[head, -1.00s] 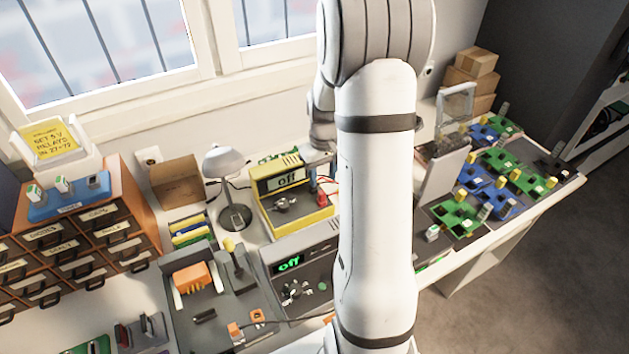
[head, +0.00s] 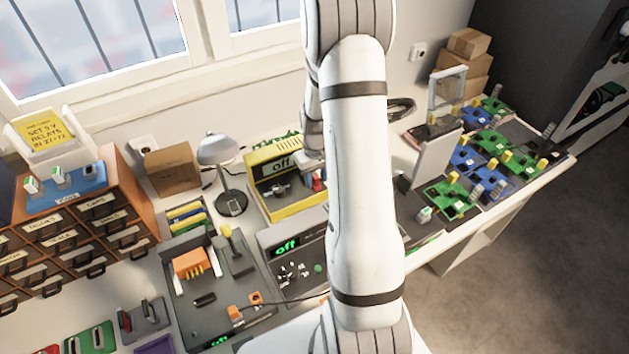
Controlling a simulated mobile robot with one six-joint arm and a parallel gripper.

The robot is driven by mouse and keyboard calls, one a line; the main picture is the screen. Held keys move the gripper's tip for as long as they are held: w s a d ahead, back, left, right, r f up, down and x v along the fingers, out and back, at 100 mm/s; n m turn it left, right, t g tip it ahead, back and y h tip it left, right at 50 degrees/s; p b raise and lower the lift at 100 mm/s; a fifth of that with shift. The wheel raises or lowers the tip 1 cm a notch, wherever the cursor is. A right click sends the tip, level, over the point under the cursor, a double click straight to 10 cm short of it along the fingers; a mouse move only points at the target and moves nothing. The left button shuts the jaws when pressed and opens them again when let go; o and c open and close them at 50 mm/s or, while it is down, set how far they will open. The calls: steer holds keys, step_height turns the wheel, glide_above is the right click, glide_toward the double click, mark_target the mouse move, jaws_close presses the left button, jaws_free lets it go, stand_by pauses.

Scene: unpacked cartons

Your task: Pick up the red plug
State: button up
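A small red piece (head: 317,182), which looks like the red plug, shows at the right end of the yellow meter (head: 287,186), whose display reads "off". My white arm stands in front and hides what lies just to its right. The end of my arm, with my gripper (head: 312,164), reaches down behind the forearm, right above the red piece. The fingers are too small and too covered to make out. I cannot tell whether they touch or hold the red piece.
A grey unit (head: 268,238) reading "off" stands in front of the meter. A lamp (head: 231,203) and a cardboard box (head: 172,170) are to its left. Green and blue circuit boards (head: 448,198) cover the right of the bench. A cable crosses the front.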

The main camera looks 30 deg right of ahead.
mark_target(316, 177)
jaws_close()
stand_by(0.4)
step_height(316, 177, up, 10)
steer(key=shift+r+b, duration=0.1)
steer(key=shift+b, duration=0.7)
